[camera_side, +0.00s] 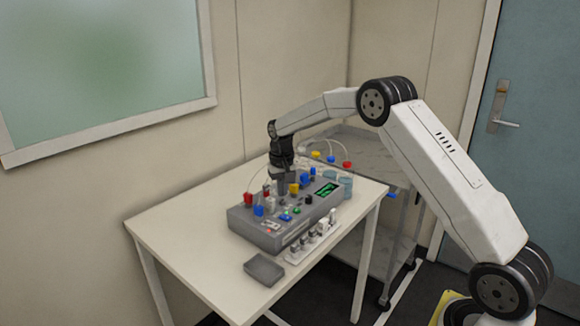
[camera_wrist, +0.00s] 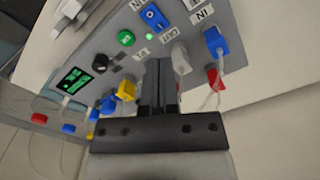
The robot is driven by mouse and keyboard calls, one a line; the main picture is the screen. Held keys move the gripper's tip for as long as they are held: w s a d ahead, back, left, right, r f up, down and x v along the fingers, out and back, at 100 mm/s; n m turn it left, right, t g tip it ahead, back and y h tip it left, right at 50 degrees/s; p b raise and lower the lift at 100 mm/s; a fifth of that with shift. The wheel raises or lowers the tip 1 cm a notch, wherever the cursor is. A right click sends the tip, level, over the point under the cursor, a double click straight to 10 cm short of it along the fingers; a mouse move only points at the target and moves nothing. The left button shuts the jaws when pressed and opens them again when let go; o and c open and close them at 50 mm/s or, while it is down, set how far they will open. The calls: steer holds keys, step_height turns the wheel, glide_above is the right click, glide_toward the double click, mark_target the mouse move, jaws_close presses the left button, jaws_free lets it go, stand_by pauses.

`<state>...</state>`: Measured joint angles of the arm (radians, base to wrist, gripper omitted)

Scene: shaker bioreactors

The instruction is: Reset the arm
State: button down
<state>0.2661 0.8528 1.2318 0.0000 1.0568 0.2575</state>
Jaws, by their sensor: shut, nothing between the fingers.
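My gripper (camera_side: 283,187) points down over the grey bioreactor unit (camera_side: 240,219) on the white table in the side view. In the wrist view my gripper (camera_wrist: 158,66) has its two dark fingers together, with nothing between them. The fingertips lie over the unit's panel, between a yellow connector (camera_wrist: 126,90) and a white connector (camera_wrist: 180,56). I cannot tell whether the fingertips touch the panel. A blue connector (camera_wrist: 215,40) and a red one (camera_wrist: 214,78) are to the right. A green button (camera_wrist: 126,38) and a lit green display (camera_wrist: 73,81) are to the left.
A dark grey flat box (camera_side: 263,268) and a pale rack (camera_side: 312,242) with small parts lie in front of the unit. Tubes rise from the unit. A grey cart (camera_side: 370,150) stands behind the table (camera_side: 170,222). The table's left part is clear.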

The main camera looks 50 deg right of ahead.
steer(key=shift+s+a+r, duration=0.15)
steer(key=shift+s+a, duration=0.15)
steer(key=shift+a, duration=0.1)
steer(key=s+a+n+t, duration=0.1)
steer(key=s+a, duration=0.3)
steer(key=s, duration=0.4)
steer(key=s+a+n, duration=0.3)
steer(key=s+a, duration=0.2)
steer(key=s, duration=0.4)
steer(key=s+a+n+t, duration=0.1)
steer(key=s+a+n, duration=0.1)
steer(key=s+a, duration=0.3)
steer(key=s, duration=0.4)
steer(key=shift+s+r+t, duration=0.15)
steer(key=shift+r+t, duration=0.05)
steer(key=shift+t, duration=0.1)
